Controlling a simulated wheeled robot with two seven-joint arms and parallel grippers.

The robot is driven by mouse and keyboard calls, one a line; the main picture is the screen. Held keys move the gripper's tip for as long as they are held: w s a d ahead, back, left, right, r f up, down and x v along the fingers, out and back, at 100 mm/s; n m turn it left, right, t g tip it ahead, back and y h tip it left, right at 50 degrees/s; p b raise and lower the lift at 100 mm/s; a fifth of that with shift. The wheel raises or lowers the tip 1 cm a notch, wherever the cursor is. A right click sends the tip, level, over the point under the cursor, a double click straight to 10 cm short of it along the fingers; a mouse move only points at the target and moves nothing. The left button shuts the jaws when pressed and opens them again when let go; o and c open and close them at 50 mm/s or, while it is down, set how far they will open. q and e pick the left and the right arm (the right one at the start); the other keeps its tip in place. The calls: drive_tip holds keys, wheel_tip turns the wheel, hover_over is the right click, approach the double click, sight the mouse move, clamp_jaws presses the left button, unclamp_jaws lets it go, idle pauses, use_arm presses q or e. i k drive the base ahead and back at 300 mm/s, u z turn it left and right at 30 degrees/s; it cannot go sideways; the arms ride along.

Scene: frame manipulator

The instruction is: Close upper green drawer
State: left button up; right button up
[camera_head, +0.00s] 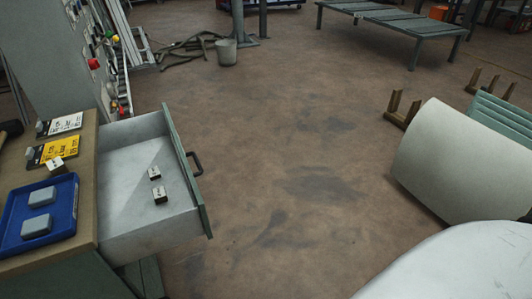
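The upper green drawer (187,172) is pulled out to the right from a cabinet at the left of the head view. It has a green front panel, a pale interior and a dark bar handle (195,163) on its outer face. Two small dark-and-light blocks lie inside, one (154,173) behind the other (160,195). The cabinet (88,190) has a brown top. Neither of my grippers can be made out in this view.
On the cabinet top are a blue tray (68,235) with grey pieces and yellow (48,151) and white (66,124) cards. Floor right of the drawer is clear. A white curved shape (465,160) fills the right.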

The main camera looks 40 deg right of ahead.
sight(132, 227)
drive_tip(key=z, duration=0.4)
drive_tip(key=k, duration=0.6)
drive_tip(key=z, duration=1.3)
drive_tip(key=i, duration=1.05)
drive_tip(key=u, duration=1)
drive_tip(key=i, duration=0.7)
drive_tip(key=u, duration=0.8)
